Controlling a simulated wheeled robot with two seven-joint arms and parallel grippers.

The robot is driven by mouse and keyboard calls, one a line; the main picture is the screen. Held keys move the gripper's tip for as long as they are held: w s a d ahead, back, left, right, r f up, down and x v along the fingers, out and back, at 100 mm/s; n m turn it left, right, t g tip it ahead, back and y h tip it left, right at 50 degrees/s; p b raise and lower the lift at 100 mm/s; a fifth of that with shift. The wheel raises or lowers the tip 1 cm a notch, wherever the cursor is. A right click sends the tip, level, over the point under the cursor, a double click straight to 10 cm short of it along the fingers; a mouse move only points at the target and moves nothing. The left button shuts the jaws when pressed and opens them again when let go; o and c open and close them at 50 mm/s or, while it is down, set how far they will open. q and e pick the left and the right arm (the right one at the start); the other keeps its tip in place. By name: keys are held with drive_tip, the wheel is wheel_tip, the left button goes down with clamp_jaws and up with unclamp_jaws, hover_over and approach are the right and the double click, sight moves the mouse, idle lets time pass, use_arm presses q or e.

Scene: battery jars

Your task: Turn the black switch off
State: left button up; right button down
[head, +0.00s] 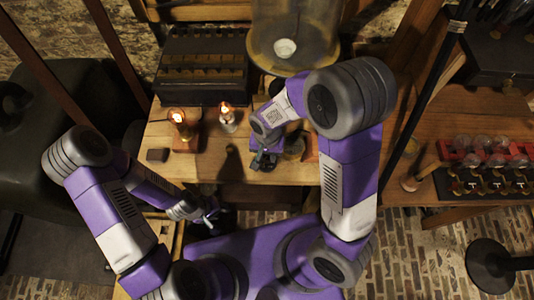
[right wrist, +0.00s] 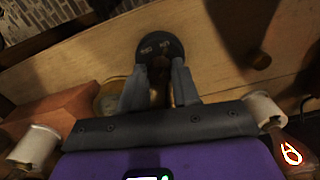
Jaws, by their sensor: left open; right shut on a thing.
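The black switch (right wrist: 160,46) is a round dark disc on the wooden table, with small pale lettering too blurred to read surely. It shows in the right wrist view at top centre. My right gripper (right wrist: 159,84) is shut on a dark brown piece at the switch's near edge, apparently its lever; the fingers hide most of it. In the head view my right gripper (head: 263,160) is at the table's front part, covering the switch. My left gripper (head: 208,212) is open and empty, in front of the table edge, away from the switch.
Two lit bulbs, one on a wooden block (head: 186,138) and one on a small base (head: 228,122), stand left of my right gripper. A dark ribbed box (head: 203,66) and a large glass jar (head: 293,35) stand behind. A side table (head: 470,125) is at right.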

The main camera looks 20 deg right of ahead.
drive_tip(key=n, duration=0.8)
drive_tip(key=shift+n, duration=0.3)
drive_tip(key=n, duration=0.4)
drive_tip(key=shift+n, duration=0.3)
drive_tip(key=shift+n+p, duration=0.35)
drive_tip(key=shift+n, duration=1.45)
drive_tip(key=c, duration=0.8)
unclamp_jaws()
